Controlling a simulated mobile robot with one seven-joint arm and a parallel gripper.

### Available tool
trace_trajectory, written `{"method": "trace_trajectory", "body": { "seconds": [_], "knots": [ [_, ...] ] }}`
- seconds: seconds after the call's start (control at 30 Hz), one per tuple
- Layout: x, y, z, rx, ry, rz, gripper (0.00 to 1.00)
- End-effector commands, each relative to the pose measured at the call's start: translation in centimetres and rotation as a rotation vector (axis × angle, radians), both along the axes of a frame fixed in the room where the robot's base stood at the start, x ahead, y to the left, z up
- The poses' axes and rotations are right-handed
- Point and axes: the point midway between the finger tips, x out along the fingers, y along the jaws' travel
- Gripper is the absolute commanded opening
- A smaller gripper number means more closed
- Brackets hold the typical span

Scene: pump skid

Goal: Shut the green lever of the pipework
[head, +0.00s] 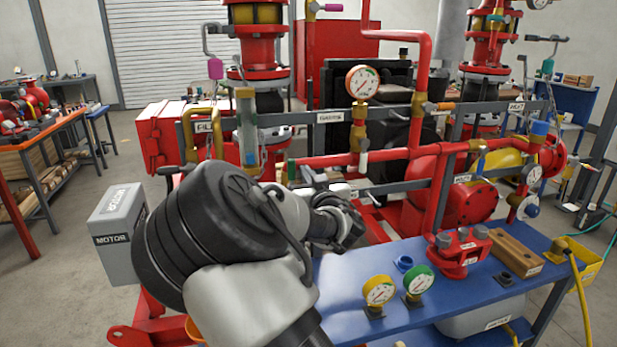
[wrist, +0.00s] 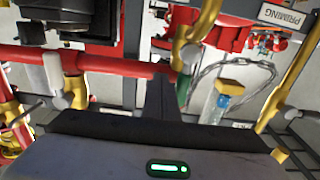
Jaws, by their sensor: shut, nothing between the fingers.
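The green lever (head: 291,169) is a small upright grip near the left end of the red horizontal pipe in the head view. In the wrist view, the green lever (wrist: 183,89) shows just right of my fingers, below the pipe by a brass fitting (wrist: 190,55). My gripper (wrist: 160,88) is shut and empty, its dark fingers side by side. Its tip looks close to the lever; I cannot tell whether they touch. In the head view my arm fills the lower middle and the fingertips are not clear.
The red pipe (wrist: 105,65) crosses the wrist view, with a white-handled valve (wrist: 53,74) at left. A clear tube with a yellow cap (wrist: 230,86) and a wire loop lie at right. A blue bench (head: 345,275) holding gauges stands in front of the skid.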

Motion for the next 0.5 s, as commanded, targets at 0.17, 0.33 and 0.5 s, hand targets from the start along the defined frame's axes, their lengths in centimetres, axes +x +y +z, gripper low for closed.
{"method": "trace_trajectory", "body": {
  "seconds": [0.17, 0.33, 0.5],
  "knots": [
    [0.4, 0.9, 0.5, -0.002, 0.000, 0.003, 0.00],
    [0.1, 1.9, 0.9, -0.002, -0.001, 0.002, 0.00],
    [-0.2, 3.0, 1.2, -0.001, 0.001, 0.002, 0.00]
  ]
}}
